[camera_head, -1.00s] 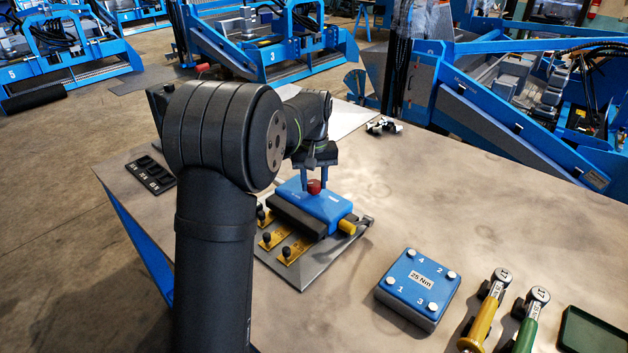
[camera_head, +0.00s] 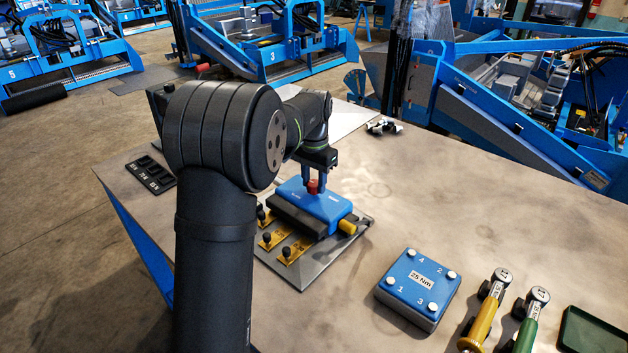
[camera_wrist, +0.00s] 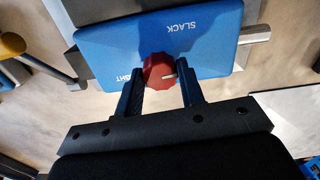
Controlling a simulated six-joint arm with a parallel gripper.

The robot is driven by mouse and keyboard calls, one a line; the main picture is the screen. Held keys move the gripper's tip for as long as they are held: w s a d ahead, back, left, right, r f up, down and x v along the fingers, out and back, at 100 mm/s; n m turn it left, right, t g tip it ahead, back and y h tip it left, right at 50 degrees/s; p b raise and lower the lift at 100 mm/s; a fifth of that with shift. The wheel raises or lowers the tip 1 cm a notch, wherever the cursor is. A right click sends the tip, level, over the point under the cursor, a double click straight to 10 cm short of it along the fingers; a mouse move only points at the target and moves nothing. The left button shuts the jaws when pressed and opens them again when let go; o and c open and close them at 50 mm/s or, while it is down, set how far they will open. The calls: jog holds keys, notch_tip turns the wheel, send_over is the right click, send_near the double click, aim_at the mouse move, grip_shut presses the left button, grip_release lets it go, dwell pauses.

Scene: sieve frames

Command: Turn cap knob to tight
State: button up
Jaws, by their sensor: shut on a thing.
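The red cap knob (camera_head: 312,187) stands on top of a blue cap block (camera_head: 325,204). My gripper (camera_head: 313,184) reaches down from above and is shut on the knob. In the wrist view the faceted knob (camera_wrist: 157,71) sits between the two fingers of my gripper (camera_wrist: 160,75). A pale pointer line on the knob points to the right, towards the right finger. The blue block (camera_wrist: 215,50) bears the word SLACK above and right of the knob. The word at lower left is partly hidden by the left finger; only "GHT" or so shows.
The block sits in a dark holder on a metal plate (camera_head: 301,277) with brass strips and black knobs. To the right are a blue 25 Nm box (camera_head: 405,298), two torque wrenches (camera_head: 482,315) and a green tray (camera_head: 596,335). The table's middle right is clear.

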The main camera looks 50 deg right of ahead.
aim_at(314, 183)
jog(key=shift+m, duration=0.4)
jog(key=o, duration=1)
notch_tip(314, 183, up, 18)
jog(key=shift+f, duration=0.25)
dwell(0.3)
notch_tip(314, 183, down, 18)
jog(key=shift+r, duration=0.25)
dwell(0.3)
